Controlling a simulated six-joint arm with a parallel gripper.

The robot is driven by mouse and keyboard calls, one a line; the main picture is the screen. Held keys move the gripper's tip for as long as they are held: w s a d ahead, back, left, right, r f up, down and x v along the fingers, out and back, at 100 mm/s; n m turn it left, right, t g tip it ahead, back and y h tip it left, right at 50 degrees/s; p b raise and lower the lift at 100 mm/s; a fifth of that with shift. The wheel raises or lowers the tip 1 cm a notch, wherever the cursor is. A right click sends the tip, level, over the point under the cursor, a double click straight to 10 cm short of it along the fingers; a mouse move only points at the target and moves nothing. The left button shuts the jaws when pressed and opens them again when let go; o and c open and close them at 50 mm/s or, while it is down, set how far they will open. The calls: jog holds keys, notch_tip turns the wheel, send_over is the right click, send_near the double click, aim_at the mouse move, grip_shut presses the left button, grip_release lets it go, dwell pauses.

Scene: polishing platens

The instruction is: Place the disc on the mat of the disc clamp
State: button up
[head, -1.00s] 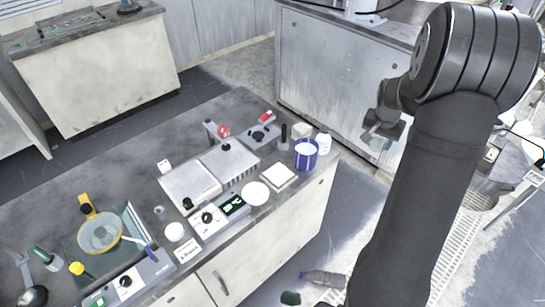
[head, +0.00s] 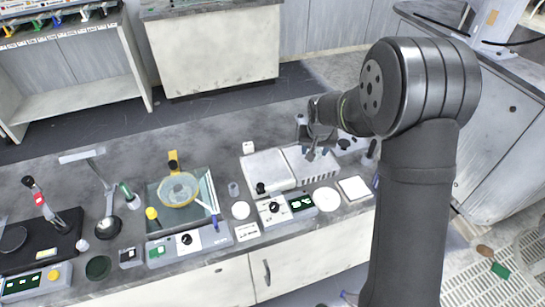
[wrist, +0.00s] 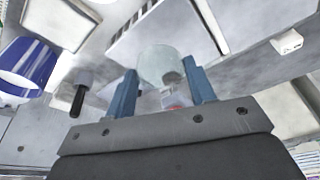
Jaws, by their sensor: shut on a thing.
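My gripper (head: 313,154) is above the vented grey box at the back of the bench. In the wrist view its two blue fingers (wrist: 163,88) are shut on a pale, translucent round disc (wrist: 160,62), held clear at the fingertips. The disc is too small to make out in the head view. A grey fixture with a black knob (head: 344,143), perhaps the disc clamp, is partly hidden behind my arm. A black base with a dark round pad (head: 12,238) and a red-marked lever (head: 40,200) stands at far left; I cannot tell which one is the clamp.
A flat grey box (head: 268,168) and control unit (head: 288,207) stand below the gripper. A white round pad (head: 326,198) and square pad (head: 354,188) lie to the right. A yellow-rimmed dish (head: 178,190) is to the left. A blue-white cup (wrist: 28,65) shows in the wrist view.

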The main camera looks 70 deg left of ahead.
jog(key=s+a, duration=0.1)
jog(key=s, duration=0.3)
jog(key=s+a+n, duration=0.1)
jog(key=s+a, duration=0.1)
jog(key=s, duration=0.2)
jog(key=s+a+n, duration=0.1)
jog(key=s+a, duration=0.1)
jog(key=s, duration=0.1)
jog(key=shift+s+a+f+g, duration=0.2)
jog(key=shift+s+f+g, duration=0.1)
jog(key=shift+s+f, duration=0.1)
jog(key=shift+n, duration=0.4)
jog(key=s+a, duration=0.4)
jog(key=s, duration=0.1)
jog(key=shift+s+a, duration=0.1)
jog(key=shift+s, duration=0.05)
send_over(226, 167)
jog(key=d, duration=0.1)
notch_tip(226, 167, down, 6)
jog(key=shift+d+f, duration=0.15)
jog(key=shift+s+f, duration=0.15)
jog(key=shift+f, duration=2)
jog(key=o, duration=0.7)
jog(key=shift+f, duration=0.15)
jog(key=shift+o, duration=0.7)
